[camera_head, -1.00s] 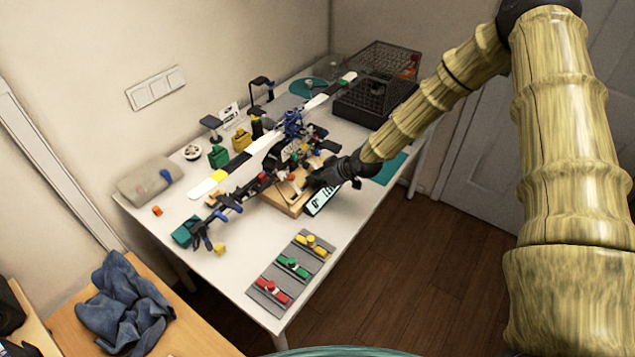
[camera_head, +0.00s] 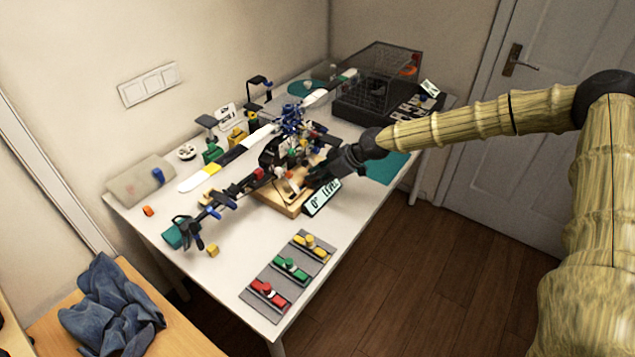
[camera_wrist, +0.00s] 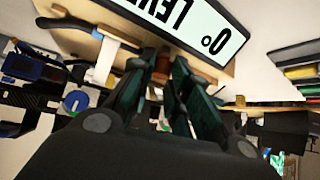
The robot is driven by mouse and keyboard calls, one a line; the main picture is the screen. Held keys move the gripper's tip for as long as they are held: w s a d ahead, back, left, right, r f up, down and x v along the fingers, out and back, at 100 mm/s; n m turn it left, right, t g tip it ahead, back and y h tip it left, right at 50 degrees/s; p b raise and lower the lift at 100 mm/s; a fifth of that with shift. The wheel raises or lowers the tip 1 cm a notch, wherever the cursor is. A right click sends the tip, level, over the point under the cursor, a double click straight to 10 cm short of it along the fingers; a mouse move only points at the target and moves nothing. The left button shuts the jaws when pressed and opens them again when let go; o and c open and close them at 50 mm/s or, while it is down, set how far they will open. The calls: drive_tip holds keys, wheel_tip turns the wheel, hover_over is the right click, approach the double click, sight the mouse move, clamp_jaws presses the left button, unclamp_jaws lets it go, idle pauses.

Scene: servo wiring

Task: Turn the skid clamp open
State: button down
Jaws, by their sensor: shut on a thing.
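The model helicopter (camera_head: 291,120) stands on a wooden base (camera_head: 272,198) on the white table, with its tail boom toward the front left. My gripper (camera_head: 318,178) is at the right side of the base, just behind the "0° LEVEL" sign (camera_head: 321,197). In the wrist view, the dark fingers of my gripper (camera_wrist: 163,78) are closed around a small reddish-brown piece (camera_wrist: 163,60) at the base, which appears to be the skid clamp. The fingers hide most of it, so its turn angle cannot be told. The sign (camera_wrist: 195,25) lies close beside the fingers.
Grey trays with red, green and yellow parts (camera_head: 291,267) lie at the table's front. The table front between trays and tail boom is mostly clear.

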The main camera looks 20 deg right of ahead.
drive_tip(key=shift+w+d+f+n+g+y+b, duration=0.15)
drive_tip(key=shift+n+g+b, duration=0.15)
drive_tip(key=shift+b, duration=0.55)
drive_tip(key=shift+f+n+g+y+b, duration=0.2)
drive_tip(key=shift+n+b, duration=0.2)
drive_tip(key=shift+b, duration=0.45)
drive_tip(key=shift+n+g+b, duration=0.3)
drive_tip(key=shift+n+b, duration=0.2)
drive_tip(key=shift+b, duration=0.55)
drive_tip(key=n+b, duration=0.1)
drive_tip(key=b, duration=0.1)
drive_tip(key=n+g+b, duration=0.1)
drive_tip(key=shift+w+r+g+y+b, duration=0.1)
drive_tip(key=shift+w+g+y+b, duration=0.1)
drive_tip(key=shift+g+y+b, duration=0.15)
drive_tip(key=n+g+b, duration=0.2)
drive_tip(key=shift+w+r+n+b, duration=0.1)
drive_tip(key=shift+w+n+b, duration=0.05)
drive_tip(key=shift+n+b, duration=0.25)
drive_tip(key=shift+r+n+g+b, duration=0.1)
drive_tip(key=shift+n+g+b, duration=0.5)
drive_tip(key=shift+n, duration=0.2)
drive_tip(key=c, duration=1.4)
unclamp_jaws()
